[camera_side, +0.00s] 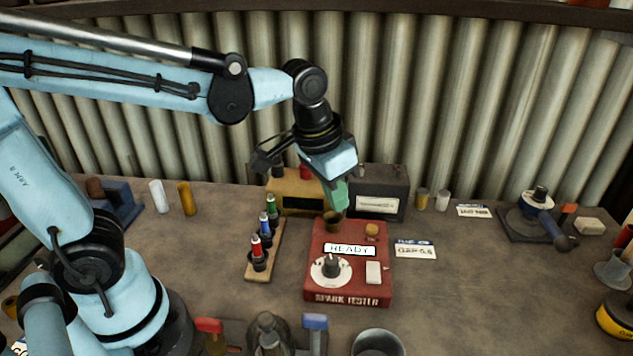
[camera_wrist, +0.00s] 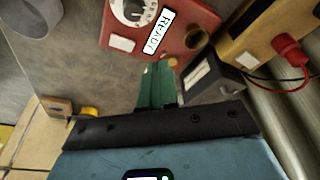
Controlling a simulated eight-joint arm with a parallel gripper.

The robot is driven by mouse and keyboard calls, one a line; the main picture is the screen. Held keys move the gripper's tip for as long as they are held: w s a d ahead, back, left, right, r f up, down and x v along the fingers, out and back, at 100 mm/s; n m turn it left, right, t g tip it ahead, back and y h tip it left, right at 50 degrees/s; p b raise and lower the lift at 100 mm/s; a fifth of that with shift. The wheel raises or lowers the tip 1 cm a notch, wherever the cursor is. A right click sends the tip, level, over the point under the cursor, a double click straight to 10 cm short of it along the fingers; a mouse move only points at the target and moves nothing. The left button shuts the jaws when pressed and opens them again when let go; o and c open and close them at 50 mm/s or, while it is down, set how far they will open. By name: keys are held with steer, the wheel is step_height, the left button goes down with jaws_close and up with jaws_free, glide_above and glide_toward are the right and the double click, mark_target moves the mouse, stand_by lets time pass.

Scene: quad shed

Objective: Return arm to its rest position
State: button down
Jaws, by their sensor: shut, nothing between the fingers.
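My gripper (camera_side: 337,199) has green fingers and points down over the back edge of the red spark tester (camera_side: 345,288). The fingers are shut with nothing between them. In the wrist view the shut green fingers of my gripper (camera_wrist: 158,75) point toward the tester (camera_wrist: 185,25). The tester has a READY display, a dial, a white switch and a brass-coloured socket (camera_side: 333,222) just below the fingertips. I cannot tell whether the fingertips touch the socket.
A wooden rack (camera_side: 264,252) with several coloured plugs stands left of the tester. A yellow box (camera_side: 296,195) and a dark box (camera_side: 380,195) stand behind. A grey cup (camera_side: 378,343) is in front. The bench right of the tester is mostly clear.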

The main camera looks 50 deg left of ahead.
steer(key=s+a+n+t, duration=0.1)
steer(key=s+a+t, duration=0.3)
steer(key=s+a, duration=0.1)
steer(key=shift+a+f+n+y, duration=0.3)
steer(key=shift+a+f, duration=0.1)
steer(key=shift+a, duration=0.45)
steer(key=shift+w, duration=0.1)
steer(key=w+d+r+m+g+h, duration=0.1)
steer(key=d+r+m+g, duration=0.1)
steer(key=d+m, duration=0.2)
steer(key=w+d+r+m+g+h, duration=0.1)
steer(key=w+d+r+m+g, duration=0.1)
steer(key=d+m, duration=0.3)
steer(key=shift+w+d+r+g, duration=0.2)
steer(key=shift+d+r+g, duration=0.3)
steer(key=shift+d, duration=1.3)
glide_above(373, 276)
steer(key=f, duration=1.1)
steer(key=shift+s+a+f, duration=0.35)
steer(key=shift+f, duration=0.95)
